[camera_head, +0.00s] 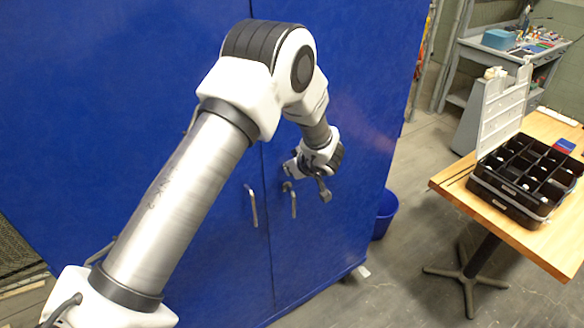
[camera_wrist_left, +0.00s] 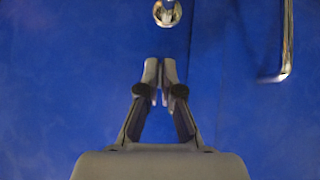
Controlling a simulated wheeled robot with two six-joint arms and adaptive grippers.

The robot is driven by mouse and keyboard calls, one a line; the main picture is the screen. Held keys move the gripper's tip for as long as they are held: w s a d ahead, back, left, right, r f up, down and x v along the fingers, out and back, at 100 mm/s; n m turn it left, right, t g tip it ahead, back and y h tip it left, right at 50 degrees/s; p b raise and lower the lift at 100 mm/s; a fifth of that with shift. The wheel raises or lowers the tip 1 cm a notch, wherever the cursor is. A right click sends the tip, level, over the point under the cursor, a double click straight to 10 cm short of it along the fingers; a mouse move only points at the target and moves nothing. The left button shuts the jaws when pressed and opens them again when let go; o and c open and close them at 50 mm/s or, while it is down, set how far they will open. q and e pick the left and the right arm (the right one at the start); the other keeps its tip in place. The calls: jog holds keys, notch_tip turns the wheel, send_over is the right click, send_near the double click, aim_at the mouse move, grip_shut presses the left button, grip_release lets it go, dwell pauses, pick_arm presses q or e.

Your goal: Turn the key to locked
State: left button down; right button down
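My left gripper (camera_head: 324,192) is in front of the right door. In the wrist view its fingertips (camera_wrist_left: 160,70) are together, apart from the fitting, with nothing seen between them.
One bar handle (camera_wrist_left: 287,45) stands out at the right in the wrist view. A wooden table (camera_head: 455,188) with a black compartment box (camera_head: 520,205) stands at the right. A blue bin (camera_head: 386,214) is beside the cabinet.

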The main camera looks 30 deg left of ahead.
pick_arm(q)
jog(key=shift+w+r, duration=0.1)
jog(key=shift+m+g, duration=0.3)
jog(key=c, duration=1.4)
grip_release()
jog(key=shift+a, duration=0.1)
jog(key=shift+o, duration=0.2)
jog(key=v, duration=1.2)
jog(key=shift+d, duration=0.2)
jog(key=shift+a+f, duration=0.1)
jog(key=shift+f, duration=0.1)
